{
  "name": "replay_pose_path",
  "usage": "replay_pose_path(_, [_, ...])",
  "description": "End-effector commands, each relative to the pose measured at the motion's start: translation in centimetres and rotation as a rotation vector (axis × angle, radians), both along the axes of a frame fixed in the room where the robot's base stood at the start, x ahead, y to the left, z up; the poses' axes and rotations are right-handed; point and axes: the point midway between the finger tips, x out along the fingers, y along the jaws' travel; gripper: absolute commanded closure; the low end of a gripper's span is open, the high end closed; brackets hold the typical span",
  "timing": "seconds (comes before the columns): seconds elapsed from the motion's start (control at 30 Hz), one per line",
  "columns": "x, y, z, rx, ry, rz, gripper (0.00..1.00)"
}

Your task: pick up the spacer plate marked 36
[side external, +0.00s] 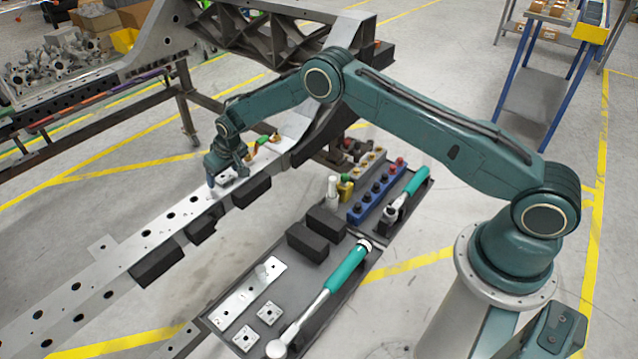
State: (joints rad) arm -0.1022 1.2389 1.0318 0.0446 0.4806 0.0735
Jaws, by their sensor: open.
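Two small square metal plates lie on the dark tray (318,296) in the foreground, one nearer the front (245,338) and one just behind it (269,313). A longer flat metal plate (248,292) lies behind them. Any markings are too small to read, so I cannot tell which plate is marked 36. My gripper (212,182) is open, low over the pale drilled rail (155,223), well away from the tray. A small light plate-like piece (228,178) seems to lie on the rail beside the fingers. The gripper partly hides it, and I cannot tell whether they touch.
A green-handled wrench (345,268) lies along the tray beside the plates. Black blocks (307,242), a blue socket holder (373,198) and bottles stand farther back. Orange and green clamps (262,142) sit on the rail beyond my gripper. Dark blocks (157,260) line the rail's near side.

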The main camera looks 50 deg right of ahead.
Motion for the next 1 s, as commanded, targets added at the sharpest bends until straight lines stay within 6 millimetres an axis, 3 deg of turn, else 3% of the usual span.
replay_pose_path(0.57, [0.13,-0.01,-0.28,0.000,0.000,0.000,0.29])
replay_pose_path(0.6, [0.12,-0.01,-0.27,0.000,-0.001,0.000,0.31])
replay_pose_path(0.87, [0.12,-0.01,-0.27,0.000,-0.001,0.000,0.82])
replay_pose_path(1.0, [0.20,-0.01,-0.17,0.000,-0.003,0.000,0.86])
